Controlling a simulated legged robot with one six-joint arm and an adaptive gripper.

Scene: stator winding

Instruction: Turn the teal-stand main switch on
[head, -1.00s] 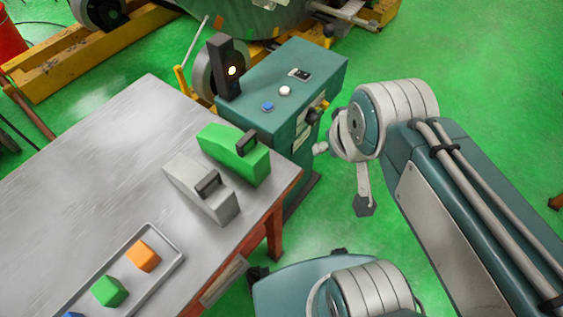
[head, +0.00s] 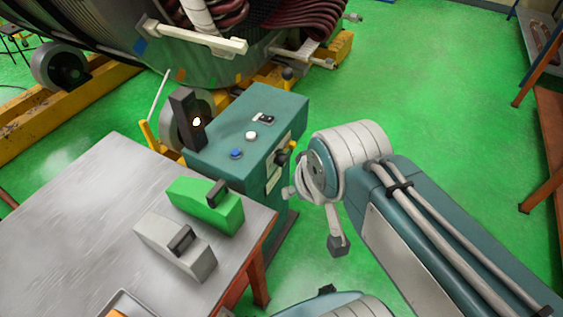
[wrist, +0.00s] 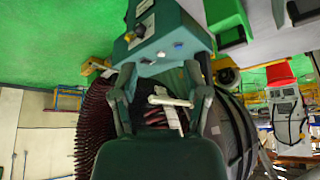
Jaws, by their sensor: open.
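The teal stand (head: 237,160) is a box-topped pedestal beside the table. Its top carries a blue button (head: 236,153), a white button (head: 251,135) and a small black rocker switch (head: 265,118). A dark knob (head: 282,158) sticks out of its right side; it is likely the main switch, but its setting is too small to read. My gripper (head: 312,216) is open and empty, just right of and below the knob, apart from it. In the wrist view, my fingers (wrist: 160,68) are spread, with the stand (wrist: 172,38) beyond them and the knob (wrist: 130,36) at upper left.
A dark post with a lit lamp (head: 197,122) stands at the stand's back left. The grey table (head: 80,205) holds a green block-shaped device (head: 205,205) and a grey one (head: 175,245). A large stator (head: 120,35) lies behind. Green floor (head: 430,100) is open to the right.

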